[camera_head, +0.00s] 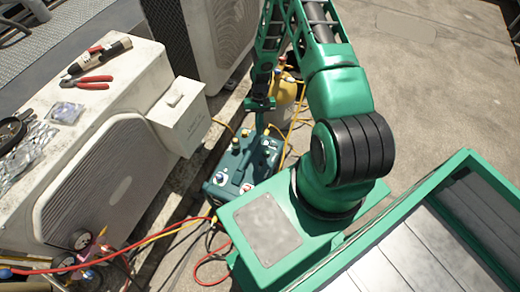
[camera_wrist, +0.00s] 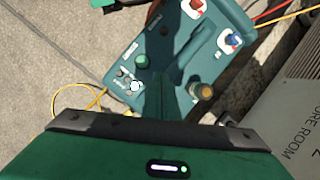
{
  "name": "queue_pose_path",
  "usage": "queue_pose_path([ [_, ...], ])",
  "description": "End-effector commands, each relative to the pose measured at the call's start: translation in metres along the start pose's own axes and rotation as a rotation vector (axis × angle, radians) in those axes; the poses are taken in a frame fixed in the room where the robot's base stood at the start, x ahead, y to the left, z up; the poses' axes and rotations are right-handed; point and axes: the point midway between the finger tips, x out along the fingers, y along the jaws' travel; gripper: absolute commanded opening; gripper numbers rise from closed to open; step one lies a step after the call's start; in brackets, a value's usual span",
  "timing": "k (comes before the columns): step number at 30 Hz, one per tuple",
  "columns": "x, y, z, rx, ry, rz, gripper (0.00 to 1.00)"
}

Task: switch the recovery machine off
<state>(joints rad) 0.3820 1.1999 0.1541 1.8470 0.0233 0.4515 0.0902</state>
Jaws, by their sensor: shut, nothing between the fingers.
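The recovery machine (camera_head: 232,172) is a teal box on the ground, below the middle of the head view. Its top panel (camera_wrist: 180,45) fills the upper middle of the wrist view. A green knob (camera_wrist: 141,61), a blue knob (camera_wrist: 232,39), a red knob (camera_wrist: 195,5) and a brass fitting (camera_wrist: 203,91) stand on it. A small round white part (camera_wrist: 135,86) and a small dark control sit near its left corner. My gripper (camera_head: 260,128) is shut and empty, pointing down above the machine's far end. I cannot tell whether it touches. The switch's position is unclear.
White condenser units (camera_head: 95,150) stand at left, with red-handled pliers (camera_head: 88,83) on top. A yellow cylinder (camera_head: 284,90) stands behind the machine. Yellow and red hoses (camera_head: 155,238) run around it. Open paving (camera_head: 430,90) lies at right.

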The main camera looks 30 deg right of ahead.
Motion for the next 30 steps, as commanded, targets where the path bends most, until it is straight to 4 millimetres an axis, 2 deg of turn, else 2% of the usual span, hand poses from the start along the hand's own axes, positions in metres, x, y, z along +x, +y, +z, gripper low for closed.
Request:
queue_pose_path([
  [5, 0.016, 0.000, 0.001, 0.000, -0.002, 0.000, 0.00],
  [19, 0.101, 0.000, 0.001, 0.001, -0.003, 0.000, 0.00],
  [24, 0.105, 0.000, 0.024, 0.000, -0.002, -0.001, 0.00],
  [30, 0.108, 0.001, 0.037, 0.001, -0.001, 0.000, 0.00],
])
